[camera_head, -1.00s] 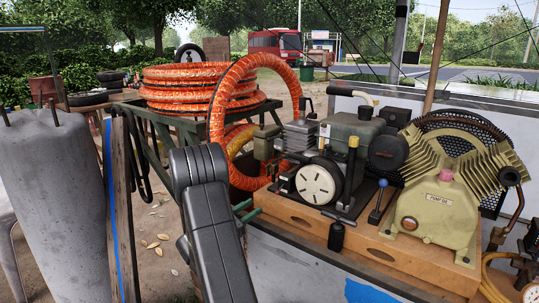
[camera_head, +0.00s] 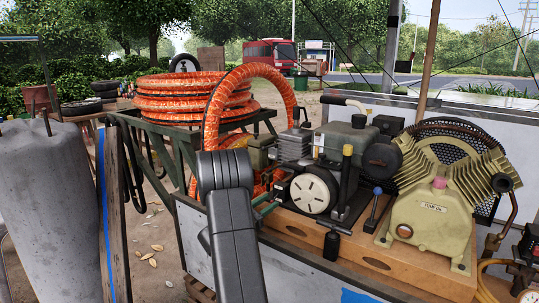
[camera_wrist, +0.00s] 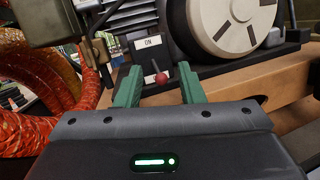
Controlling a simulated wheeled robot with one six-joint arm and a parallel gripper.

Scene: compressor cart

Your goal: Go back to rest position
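My gripper (camera_head: 268,206) is in front of the left side of the engine (camera_head: 340,145), partly hidden by my dark arm in the head view. In the wrist view, the two green fingers of my gripper (camera_wrist: 157,86) stand apart with nothing held between them. A small lever with a red knob (camera_wrist: 161,78) shows between the fingertips, beside an "ON" label (camera_wrist: 153,41). I cannot tell whether a finger touches it. The engine's white round cover (camera_wrist: 232,22) is just right of the fingers.
The engine and a yellow-green pump (camera_head: 433,208) sit on a wooden base (camera_head: 390,262). An orange hose (camera_head: 210,130) loops close behind my arm; more hose lies coiled on a green stand (camera_head: 182,160). A grey concrete block (camera_head: 45,200) stands at left.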

